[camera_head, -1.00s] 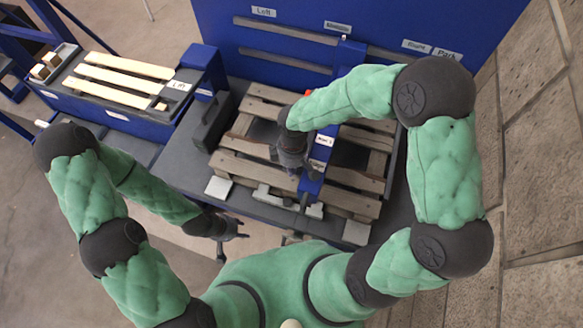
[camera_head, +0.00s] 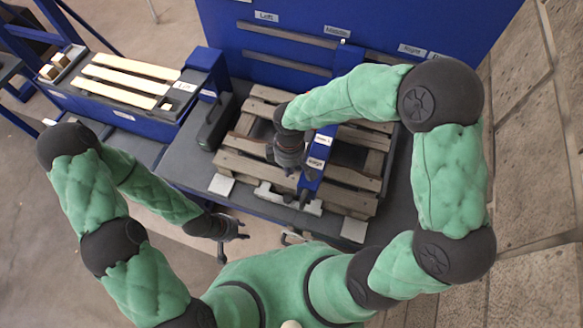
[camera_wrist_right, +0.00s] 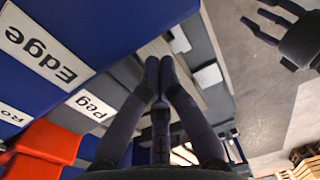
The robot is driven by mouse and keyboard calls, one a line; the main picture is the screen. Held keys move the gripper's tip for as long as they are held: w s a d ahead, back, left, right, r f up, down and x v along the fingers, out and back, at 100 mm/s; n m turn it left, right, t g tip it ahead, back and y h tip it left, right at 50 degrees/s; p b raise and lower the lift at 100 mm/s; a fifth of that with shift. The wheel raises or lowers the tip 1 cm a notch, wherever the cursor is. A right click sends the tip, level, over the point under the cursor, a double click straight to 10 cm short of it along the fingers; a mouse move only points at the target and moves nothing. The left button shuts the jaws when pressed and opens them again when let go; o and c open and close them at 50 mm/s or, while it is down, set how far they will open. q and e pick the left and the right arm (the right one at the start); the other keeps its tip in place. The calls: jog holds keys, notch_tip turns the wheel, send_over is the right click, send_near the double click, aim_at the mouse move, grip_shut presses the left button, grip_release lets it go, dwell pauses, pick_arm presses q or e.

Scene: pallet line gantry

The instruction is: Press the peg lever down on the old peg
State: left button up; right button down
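The old pallet (camera_head: 340,198) lies on the dark grey table below a blue gantry arm (camera_head: 318,160), which carries small white labels. My right gripper (camera_head: 289,172) is just left of the gantry arm's front end, above the pallet. Its fingertips (camera_wrist_right: 158,65) are together, with nothing clearly held. I cannot tell which part is the peg lever. My left gripper (camera_head: 243,229) is open and empty in front of the table; it also shows in the right wrist view (camera_wrist_right: 262,22).
A blue stand (camera_head: 125,108) with light wooden slats is at the left. A blue back panel (camera_head: 380,25) with labels stands behind the table. A dark block (camera_head: 216,122) lies left of the pallet. A grey stone wall or floor area is at the right.

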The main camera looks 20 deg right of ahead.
jog(key=s+a+r, duration=0.2)
jog(key=s+r, duration=0.1)
jog(key=r, duration=0.3)
jog(key=shift+a+r, duration=0.15)
jog(key=shift+r, duration=0.25)
jog(key=shift+s, duration=0.1)
